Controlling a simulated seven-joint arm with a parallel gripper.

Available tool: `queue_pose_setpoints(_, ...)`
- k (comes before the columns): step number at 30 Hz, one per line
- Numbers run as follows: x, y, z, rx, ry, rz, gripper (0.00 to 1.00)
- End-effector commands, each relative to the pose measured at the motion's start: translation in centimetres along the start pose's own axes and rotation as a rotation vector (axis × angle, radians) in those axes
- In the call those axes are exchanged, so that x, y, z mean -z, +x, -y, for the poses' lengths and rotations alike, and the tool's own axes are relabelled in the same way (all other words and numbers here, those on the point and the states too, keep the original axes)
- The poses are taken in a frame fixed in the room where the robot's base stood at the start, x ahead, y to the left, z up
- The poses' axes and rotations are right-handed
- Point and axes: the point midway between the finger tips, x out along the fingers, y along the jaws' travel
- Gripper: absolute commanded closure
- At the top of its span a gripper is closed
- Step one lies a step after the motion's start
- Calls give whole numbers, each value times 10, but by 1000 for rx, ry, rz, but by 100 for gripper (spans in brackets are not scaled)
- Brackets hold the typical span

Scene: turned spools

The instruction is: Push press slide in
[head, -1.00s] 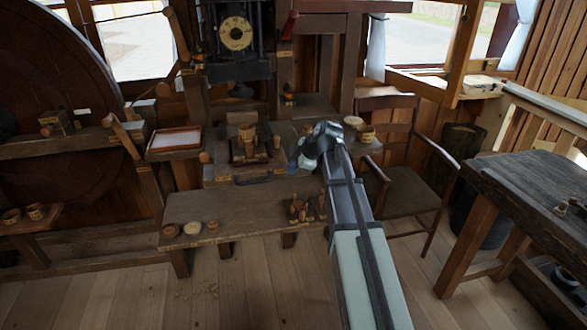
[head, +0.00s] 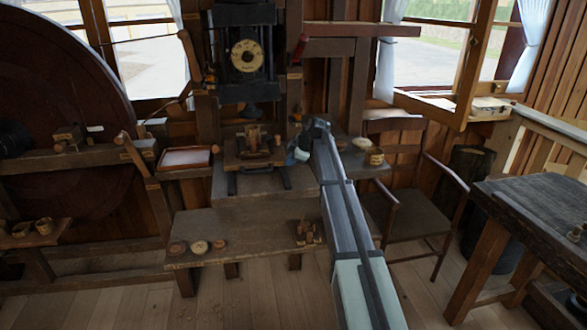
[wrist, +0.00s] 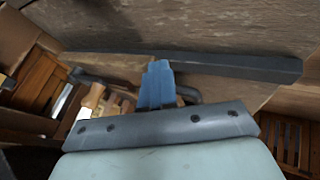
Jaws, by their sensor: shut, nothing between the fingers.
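The press (head: 247,55) stands at the back, a dark frame with a round pale dial. Its slide (head: 240,162), a wooden plate carrying small turned pieces, sits low in front of the press. Two dark rails (head: 232,183) show on the bench in front of the slide. My gripper (head: 300,153) is just right of the slide, its blue fingertips shut and empty. In the wrist view the blue fingers (wrist: 157,85) point toward a long dark bar (wrist: 235,67). A curved dark piece (wrist: 187,93) lies beside them; contact cannot be told.
A lower bench (head: 250,227) holds several small round pieces and a small rack (head: 307,232). A shallow tray (head: 186,159) is at left. A chair (head: 415,200) and a dark table (head: 535,190) stand at right.

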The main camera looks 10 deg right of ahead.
Motion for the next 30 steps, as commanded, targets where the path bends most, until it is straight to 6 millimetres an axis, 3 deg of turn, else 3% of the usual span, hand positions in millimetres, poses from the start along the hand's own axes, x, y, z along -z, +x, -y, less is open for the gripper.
queue_pose_setpoints(6, 0, 10, -18, 0, 0, -1, 100)
queue_pose_setpoints(21, 0, 12, -24, -6, 0, 0, 100)
queue_pose_setpoints(26, 0, 9, -18, -5, 0, 0, 100)
queue_pose_setpoints(30, 0, 0, -1, -2, 0, 0, 100)
